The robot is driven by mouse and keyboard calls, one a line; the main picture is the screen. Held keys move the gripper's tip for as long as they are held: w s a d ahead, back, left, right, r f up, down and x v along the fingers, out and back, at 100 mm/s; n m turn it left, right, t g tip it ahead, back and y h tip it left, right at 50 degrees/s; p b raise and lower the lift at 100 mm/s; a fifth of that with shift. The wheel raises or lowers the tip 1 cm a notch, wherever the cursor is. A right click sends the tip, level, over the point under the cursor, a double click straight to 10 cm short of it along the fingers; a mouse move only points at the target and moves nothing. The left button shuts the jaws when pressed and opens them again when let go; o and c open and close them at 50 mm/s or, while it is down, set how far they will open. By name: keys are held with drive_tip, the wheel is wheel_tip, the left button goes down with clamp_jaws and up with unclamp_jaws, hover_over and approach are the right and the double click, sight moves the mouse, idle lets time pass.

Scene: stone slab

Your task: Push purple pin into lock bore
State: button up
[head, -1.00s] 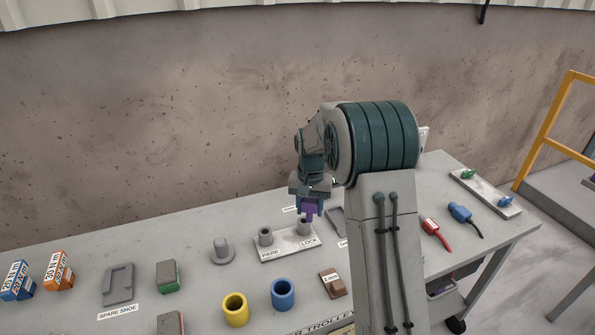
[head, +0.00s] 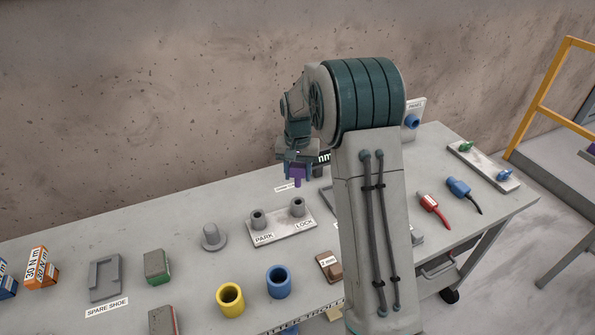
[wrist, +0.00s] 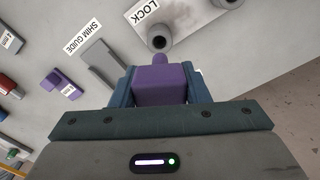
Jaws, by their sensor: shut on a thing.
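My gripper (head: 297,171) is shut on the purple pin (head: 297,178), which points down above the table. In the wrist view the pin (wrist: 160,83) sits between the two blue fingers, its narrow tip toward the LOCK bore (wrist: 158,36). In the head view the grey LOCK bore post (head: 297,207) stands on the right of a light plate (head: 279,231). The pin shows beyond and above it, apart from it. The bore looks empty in the wrist view. The PARK post (head: 258,219) stands on the plate's left.
A grey flanged peg (head: 213,238) stands left of the plate. Yellow (head: 230,300) and blue (head: 278,282) cups stand in front. The wrist view shows the shim guide (wrist: 103,62) and a purple piece (wrist: 53,82). My arm hides part of the table.

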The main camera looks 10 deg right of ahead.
sight(298, 165)
drive_tip(key=shift+f+b, duration=1.7)
drive_tip(key=shift+f, duration=0.9)
drive_tip(key=shift+f+b, duration=1.6)
drive_tip(key=shift+f, duration=0.5)
drive_tip(key=o, duration=1.2)
drive_tip(key=shift+r, duration=0.15)
wheel_tip(298, 165, up, 14)
drive_tip(key=shift+f+b, duration=0.15)
drive_tip(key=shift+b, duration=0.5)
